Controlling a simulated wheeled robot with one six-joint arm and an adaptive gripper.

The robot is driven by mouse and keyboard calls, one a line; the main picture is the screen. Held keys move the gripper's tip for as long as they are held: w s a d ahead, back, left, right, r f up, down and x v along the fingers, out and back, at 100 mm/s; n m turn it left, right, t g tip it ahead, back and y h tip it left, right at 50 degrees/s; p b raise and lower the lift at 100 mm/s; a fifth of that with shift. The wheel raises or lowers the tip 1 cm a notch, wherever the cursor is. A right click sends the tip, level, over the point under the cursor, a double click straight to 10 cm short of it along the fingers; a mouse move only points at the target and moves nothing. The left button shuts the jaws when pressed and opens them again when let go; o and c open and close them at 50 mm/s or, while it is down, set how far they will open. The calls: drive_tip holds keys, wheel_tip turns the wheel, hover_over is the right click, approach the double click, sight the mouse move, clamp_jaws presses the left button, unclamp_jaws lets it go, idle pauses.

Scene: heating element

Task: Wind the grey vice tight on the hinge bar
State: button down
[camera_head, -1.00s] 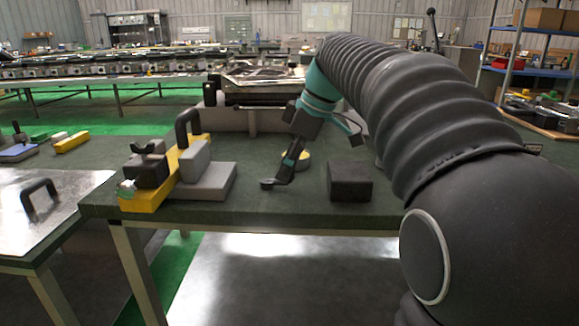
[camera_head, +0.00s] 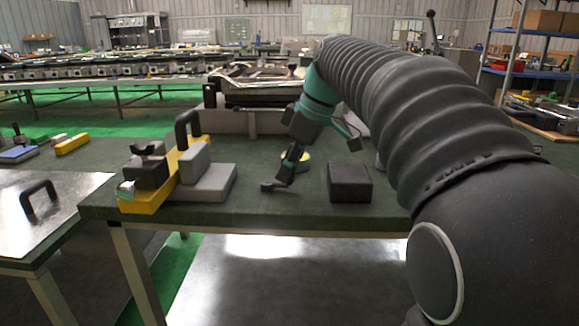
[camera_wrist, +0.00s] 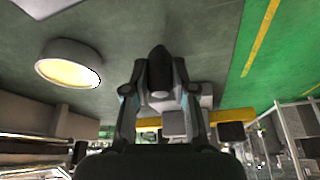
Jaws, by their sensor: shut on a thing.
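A grey stepped block (camera_head: 207,181), likely the grey vice, stands on the left of the green bench against a long yellow bar (camera_head: 143,202), likely the hinge bar. A dark block with a wing-shaped knob (camera_head: 148,149) sits on the bar's other side, and a black loop handle (camera_head: 183,130) rises behind. My gripper (camera_head: 285,176) is right of the vice, apart from it, low over the bench. In the wrist view my gripper (camera_wrist: 160,85) is shut on a dark pointed piece (camera_wrist: 159,62); what it is I cannot tell. The bar (camera_wrist: 238,115) also shows there, partly hidden.
A dark box (camera_head: 349,182) stands right of my gripper. A round white-rimmed, yellow-faced thing (camera_head: 303,158) is just behind it. A large machine (camera_head: 255,95) stands at the back. A metal plate with a handle (camera_head: 42,198) lies on the left bench. Bench surface between vice and gripper is clear.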

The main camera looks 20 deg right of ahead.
drive_tip(key=m, duration=0.1)
drive_tip(key=s+a+m+t+h, duration=0.1)
drive_tip(key=m, duration=0.3)
drive_tip(key=shift+s+a, duration=0.2)
drive_tip(key=shift+s, duration=0.2)
drive_tip(key=m, duration=0.1)
drive_tip(key=a+m+h, duration=0.1)
drive_tip(key=m, duration=0.1)
drive_tip(key=s+m+t+h, duration=0.1)
drive_tip(key=m, duration=0.1)
drive_tip(key=shift+a+p, duration=0.35)
drive_tip(key=shift+a, duration=0.05)
drive_tip(key=m+h, duration=0.1)
drive_tip(key=m, duration=0.1)
drive_tip(key=a+m+p, duration=0.1)
drive_tip(key=m, duration=0.1)
drive_tip(key=a+m+h, duration=0.1)
drive_tip(key=shift+a+m+g+h, duration=0.1)
drive_tip(key=shift+m+g+h, duration=0.2)
drive_tip(key=shift+m, duration=0.1)
drive_tip(key=m, duration=0.2)
drive_tip(key=a+m+h+p, duration=0.1)
drive_tip(key=w+m+g+p, duration=0.1)
drive_tip(key=m, duration=0.1)
drive_tip(key=shift+a+m+h, duration=0.3)
drive_tip(key=shift+a+h, duration=0.1)
drive_tip(key=c, duration=0.9)
unclamp_jaws()
drive_tip(key=shift+c, duration=0.2)
